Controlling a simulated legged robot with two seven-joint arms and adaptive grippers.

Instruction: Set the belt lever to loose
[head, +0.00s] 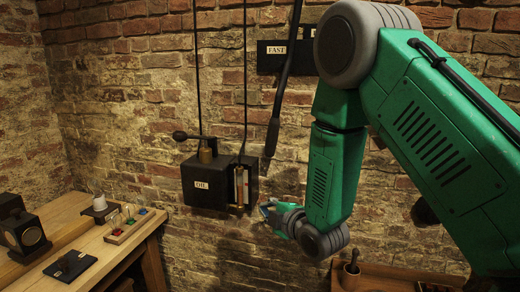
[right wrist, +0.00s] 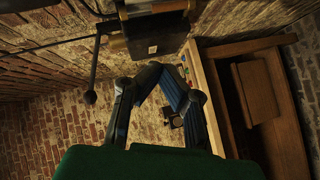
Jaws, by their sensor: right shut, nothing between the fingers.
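The belt lever (head: 285,80) is a long black bar hanging down the brick wall, its thicker grip end (head: 272,137) just right of the oil box. It passes in front of a black plate with a FAST label (head: 277,50). My right forearm hides the plate's right end, where only part of another label shows. My right gripper (head: 266,210) is shut and empty, below the lever's grip and apart from it. Its fingertips meet in the right wrist view (right wrist: 155,67). My left gripper is not in view.
A black oil box (head: 205,185) with a knobbed handle and a glass tube is on the wall, close to my gripper. A wooden bench (head: 120,245) at left holds small items. A wooden shelf (head: 385,272) is at lower right.

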